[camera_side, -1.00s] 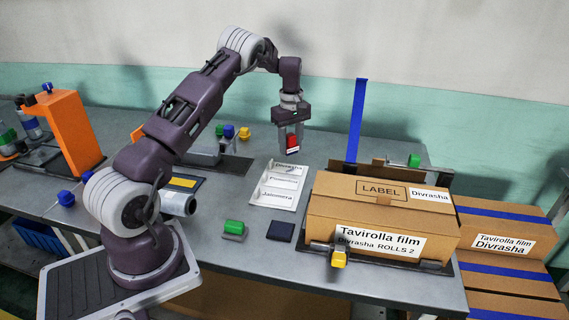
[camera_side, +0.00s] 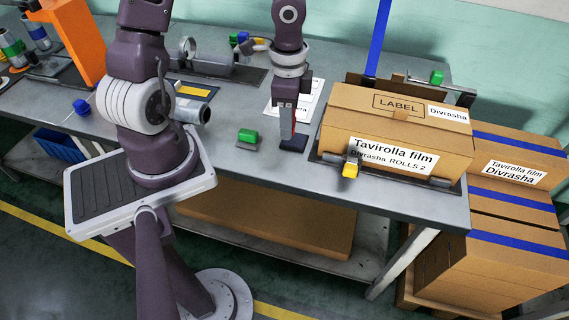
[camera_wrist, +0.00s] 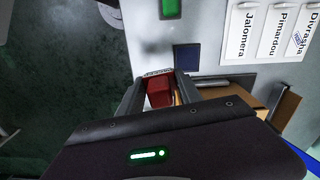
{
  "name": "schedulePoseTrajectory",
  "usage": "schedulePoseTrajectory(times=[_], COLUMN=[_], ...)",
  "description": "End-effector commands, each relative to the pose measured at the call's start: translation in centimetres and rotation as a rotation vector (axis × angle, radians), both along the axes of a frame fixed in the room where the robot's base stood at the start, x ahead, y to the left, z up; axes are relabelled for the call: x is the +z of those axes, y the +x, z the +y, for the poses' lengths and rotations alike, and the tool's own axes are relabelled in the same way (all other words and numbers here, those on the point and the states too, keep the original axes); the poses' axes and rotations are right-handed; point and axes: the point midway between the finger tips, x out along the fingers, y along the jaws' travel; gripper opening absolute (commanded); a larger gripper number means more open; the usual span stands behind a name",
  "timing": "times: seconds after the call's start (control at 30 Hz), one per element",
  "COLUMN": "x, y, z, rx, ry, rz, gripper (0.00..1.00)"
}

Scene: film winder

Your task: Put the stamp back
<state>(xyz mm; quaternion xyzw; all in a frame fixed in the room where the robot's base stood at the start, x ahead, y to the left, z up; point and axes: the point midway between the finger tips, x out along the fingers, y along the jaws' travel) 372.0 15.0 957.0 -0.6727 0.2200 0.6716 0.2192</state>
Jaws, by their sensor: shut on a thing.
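My gripper (camera_side: 289,132) is shut on a red stamp (camera_wrist: 158,91), which hangs between the fingers with its pale lower edge showing in the wrist view. In the side view the fingers mostly hide the stamp. A dark blue pad (camera_side: 295,145) lies on the table, partly behind the fingertips; in the wrist view the pad (camera_wrist: 187,58) is beyond and right of the stamp, apart from it. I cannot tell the stamp's exact height above the table. A white label sheet (camera_wrist: 266,32) shows three names, with a small bluish mark beside Divrasha.
A green block (camera_side: 248,135) on a grey base stands left of the pad. A cardboard box (camera_side: 390,120) with labels stands close on the right, with a yellow-ended clamp (camera_side: 350,168) at its front. Bare table (camera_side: 225,160) lies left and in front.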

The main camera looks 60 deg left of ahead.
Motion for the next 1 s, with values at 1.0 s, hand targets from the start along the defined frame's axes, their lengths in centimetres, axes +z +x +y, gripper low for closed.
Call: schedulePoseTrajectory(times=[1.0], x=[-10.0], y=[-1.5], z=[-1.1], rx=[-0.155], ry=[-0.001], rz=[0.002], gripper=[0.49])
